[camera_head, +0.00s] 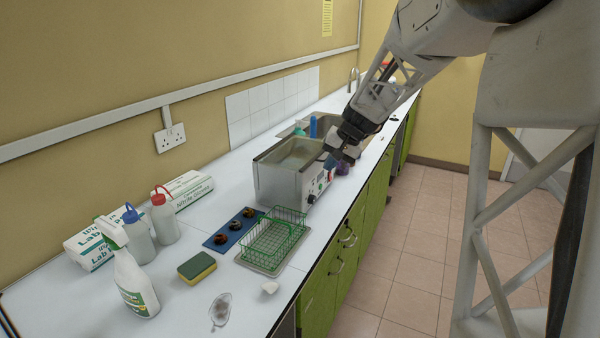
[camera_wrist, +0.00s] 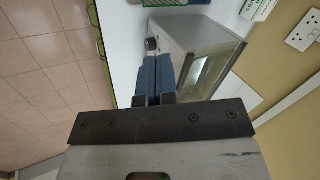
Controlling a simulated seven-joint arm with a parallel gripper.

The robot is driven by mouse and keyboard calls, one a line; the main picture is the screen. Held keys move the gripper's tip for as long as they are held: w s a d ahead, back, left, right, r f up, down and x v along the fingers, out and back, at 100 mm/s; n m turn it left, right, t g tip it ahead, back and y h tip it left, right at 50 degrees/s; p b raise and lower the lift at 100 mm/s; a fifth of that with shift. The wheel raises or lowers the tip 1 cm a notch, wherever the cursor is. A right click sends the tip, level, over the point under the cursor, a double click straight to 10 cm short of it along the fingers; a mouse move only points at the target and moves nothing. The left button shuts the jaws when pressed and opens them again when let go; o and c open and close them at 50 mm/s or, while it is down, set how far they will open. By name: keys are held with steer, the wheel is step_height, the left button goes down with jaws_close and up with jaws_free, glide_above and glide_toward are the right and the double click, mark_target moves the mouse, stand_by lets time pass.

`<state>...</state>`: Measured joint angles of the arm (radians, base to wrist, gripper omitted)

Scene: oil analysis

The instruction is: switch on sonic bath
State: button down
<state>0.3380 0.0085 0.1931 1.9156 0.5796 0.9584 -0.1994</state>
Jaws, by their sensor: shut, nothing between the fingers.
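The sonic bath (camera_head: 284,174) is a grey metal box with an open, liquid-filled top, standing on the white counter. Its front panel with dark knobs (camera_head: 312,196) faces the counter's front edge. My gripper (camera_head: 333,162) is at the right end of that panel, its fingers pointing down toward it. In the wrist view the bath (camera_wrist: 200,50) lies just beyond the blue fingers (camera_wrist: 155,75), which are shut together and empty. A dark knob (camera_wrist: 152,44) shows right at the fingertips. I cannot tell whether they touch it.
A sink and bottles lie behind my gripper.

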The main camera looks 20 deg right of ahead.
mark_target(331, 176)
steer(key=w+d+f+m+t, duration=0.1)
steer(key=w+d+f+m, duration=0.1)
steer(key=w+d+f, duration=0.5)
steer(key=w+d+f+m+t+y, duration=0.1)
steer(key=w+d+f, duration=0.5)
steer(key=w+d, duration=0.5)
steer(key=d, duration=0.4)
steer(key=shift+d+f+m+t, duration=0.3)
steer(key=shift+f+m+t, duration=0.05)
steer(key=shift+m+t, duration=0.05)
steer(key=shift+f, duration=0.1)
steer(key=x, duration=1)
steer(key=shift+a, duration=0.25)
steer(key=shift+w+a, duration=0.75)
steer(key=shift+w, duration=0.05)
steer(key=shift+w+a, duration=0.6)
